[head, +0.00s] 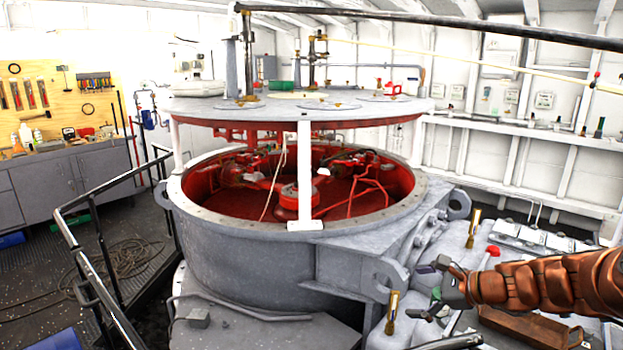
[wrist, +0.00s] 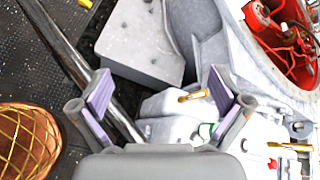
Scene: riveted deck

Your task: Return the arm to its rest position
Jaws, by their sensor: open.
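My gripper (head: 430,290) is at the lower right of the head view, at the end of my copper-coloured arm reaching in from the right edge. It hangs in front of the grey machinery beside the big round drum. In the wrist view my gripper (wrist: 161,97) shows two fingers with purple pads spread wide apart. Nothing is between them, so it is open and empty. Grey-white machinery with a brass-coloured fitting (wrist: 194,95) lies beyond the fingers; the exact gap to it cannot be told.
A large grey drum (head: 240,255) with a red interior fills the middle, under a round table top (head: 225,108). A black railing (head: 100,275) stands at left. A brown tray (head: 525,328) lies below my arm. A dark pole (head: 440,20) crosses overhead. Open floor shows at left.

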